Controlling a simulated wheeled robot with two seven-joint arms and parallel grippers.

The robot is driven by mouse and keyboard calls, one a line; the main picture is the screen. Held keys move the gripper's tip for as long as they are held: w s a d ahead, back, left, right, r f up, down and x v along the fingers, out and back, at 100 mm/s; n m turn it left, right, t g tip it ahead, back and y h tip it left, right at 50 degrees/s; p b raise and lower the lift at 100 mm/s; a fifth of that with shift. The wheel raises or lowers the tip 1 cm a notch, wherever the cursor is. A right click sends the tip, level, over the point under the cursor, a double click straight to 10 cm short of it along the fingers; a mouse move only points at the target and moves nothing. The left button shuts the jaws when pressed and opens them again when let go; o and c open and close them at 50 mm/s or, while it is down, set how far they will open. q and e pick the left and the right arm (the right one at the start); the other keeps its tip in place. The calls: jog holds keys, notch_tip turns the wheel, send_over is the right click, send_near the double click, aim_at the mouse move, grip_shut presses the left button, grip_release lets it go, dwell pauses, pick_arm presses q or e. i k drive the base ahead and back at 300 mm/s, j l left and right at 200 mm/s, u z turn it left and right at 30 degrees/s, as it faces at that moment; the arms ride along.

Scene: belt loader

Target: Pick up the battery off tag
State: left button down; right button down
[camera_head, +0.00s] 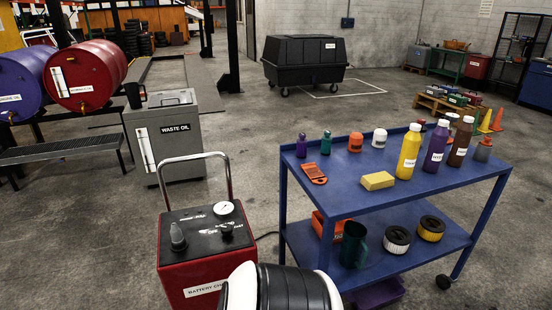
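A flat orange tag-like piece (314,173) lies on the top shelf of the blue cart (340,205), near its left front corner. It has dark markings too small to read, so I cannot confirm that it is the battery off tag. A white and black part of my own body shows at the bottom centre, below and left of the cart. Neither gripper's fingers show.
The cart's top also holds a yellow sponge (377,181), several bottles and small caps. Its lower shelf holds a green jug (354,244) and filters. A red battery charger (205,250) with a tall handle stands left of the cart. Open floor lies behind.

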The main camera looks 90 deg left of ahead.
aim_at(312, 171)
jog(key=u, duration=2.45)
